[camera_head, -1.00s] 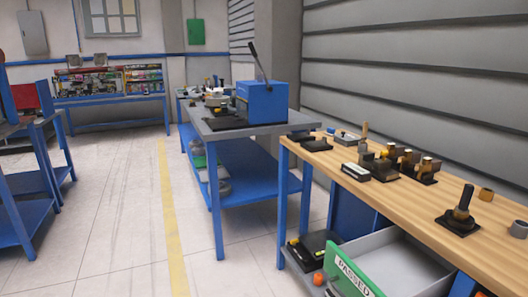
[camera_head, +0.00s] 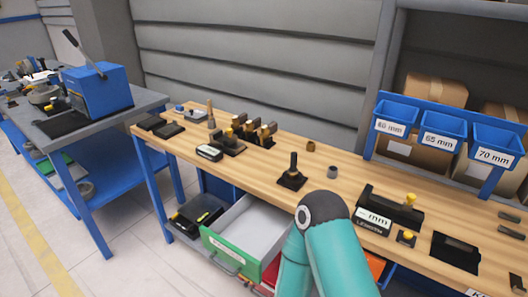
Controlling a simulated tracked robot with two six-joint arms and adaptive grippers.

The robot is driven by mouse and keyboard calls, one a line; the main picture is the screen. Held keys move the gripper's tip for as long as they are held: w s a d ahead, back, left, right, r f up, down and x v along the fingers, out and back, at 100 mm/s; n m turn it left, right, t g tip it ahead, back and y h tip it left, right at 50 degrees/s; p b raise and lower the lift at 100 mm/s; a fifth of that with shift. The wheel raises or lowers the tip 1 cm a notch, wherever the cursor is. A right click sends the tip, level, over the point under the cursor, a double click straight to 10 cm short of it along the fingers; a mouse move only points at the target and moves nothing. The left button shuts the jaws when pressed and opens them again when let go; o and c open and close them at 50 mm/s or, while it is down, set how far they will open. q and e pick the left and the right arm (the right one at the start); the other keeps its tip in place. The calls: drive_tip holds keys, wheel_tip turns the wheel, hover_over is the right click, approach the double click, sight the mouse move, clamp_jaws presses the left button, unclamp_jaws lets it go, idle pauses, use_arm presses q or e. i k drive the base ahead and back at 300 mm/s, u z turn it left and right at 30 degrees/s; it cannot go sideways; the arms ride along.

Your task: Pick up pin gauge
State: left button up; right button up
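A black upright pin on a square black base (camera_head: 292,174) stands near the middle of the wooden workbench; I cannot tell for certain whether it is the pin gauge. A black device with a yellow knob and a white "mm" label (camera_head: 388,207) sits to its right. Small dark fixtures with yellow and brown parts (camera_head: 242,136) stand left of the upright pin. A teal arm link of mine rises at the bottom centre, in front of the bench. Neither of my grippers is in view.
The wooden bench (camera_head: 345,172) has free room around the upright pin. Below its front, a green-fronted drawer (camera_head: 232,254) stands open. Blue bins (camera_head: 444,124) labelled in mm hang at the back right, before cardboard boxes (camera_head: 435,92). A grey table with a blue press (camera_head: 97,90) is at left.

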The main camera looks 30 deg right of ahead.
sight(293, 169)
drive_tip(key=u, duration=0.9)
drive_tip(key=i, duration=0.15)
drive_tip(key=z, duration=2.65)
drive_tip(key=k, duration=0.95)
drive_tip(key=u, duration=0.65)
drive_tip(key=i, duration=0.9)
drive_tip(key=u, duration=0.05)
